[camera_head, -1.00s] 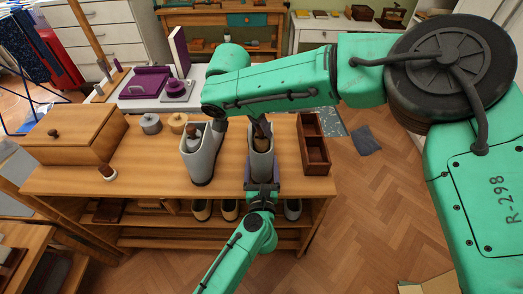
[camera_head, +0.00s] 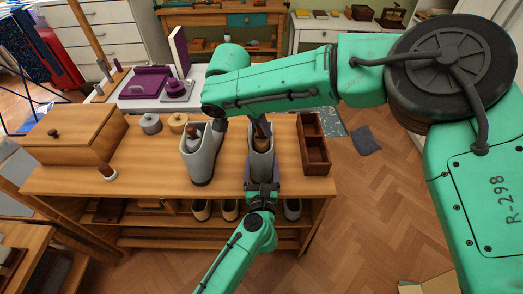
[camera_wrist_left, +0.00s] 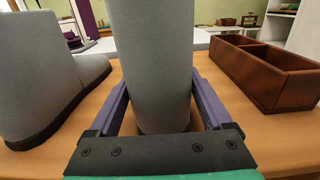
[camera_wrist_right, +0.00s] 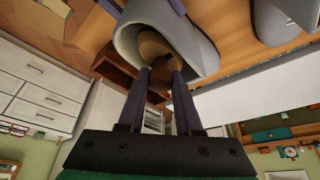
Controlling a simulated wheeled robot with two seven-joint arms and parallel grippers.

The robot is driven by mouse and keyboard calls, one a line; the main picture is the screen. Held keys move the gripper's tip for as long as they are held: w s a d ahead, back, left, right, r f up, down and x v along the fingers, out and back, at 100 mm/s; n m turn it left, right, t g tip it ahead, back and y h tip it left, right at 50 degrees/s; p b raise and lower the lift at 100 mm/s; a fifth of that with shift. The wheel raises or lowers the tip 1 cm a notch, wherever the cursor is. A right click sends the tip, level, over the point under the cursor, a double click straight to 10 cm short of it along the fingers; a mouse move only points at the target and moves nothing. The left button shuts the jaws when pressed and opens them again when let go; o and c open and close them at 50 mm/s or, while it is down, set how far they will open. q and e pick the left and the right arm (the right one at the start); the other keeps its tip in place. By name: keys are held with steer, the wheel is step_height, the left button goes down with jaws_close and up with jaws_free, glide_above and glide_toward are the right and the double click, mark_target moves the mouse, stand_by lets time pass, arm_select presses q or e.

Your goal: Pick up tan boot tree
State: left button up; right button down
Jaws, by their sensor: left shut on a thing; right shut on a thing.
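The tan boot tree (camera_wrist_right: 153,46) sits inside the shaft of the right-hand grey boot (camera_head: 262,166), which stands upright on the wooden bench. In the right wrist view, my right gripper (camera_wrist_right: 160,72) reaches into the shaft opening and is shut on the boot tree. In the head view, my right gripper (camera_head: 262,129) comes down from above into this boot. My left gripper (camera_head: 262,186) comes from the near side and is shut on the boot. The left wrist view shows the boot's shaft (camera_wrist_left: 155,65) between its two purple fingers. The tree's lower part is hidden in the boot.
A second grey boot (camera_head: 203,160) stands close on the left. A brown divided box (camera_head: 314,147) is close on the right. Shoes lie on the shelf below.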

stand_by(0.3)
arm_select(q)
steer(key=o, duration=1.2)
steer(key=shift+c, duration=0.2)
arm_select(e)
step_height(320, 180, up, 18)
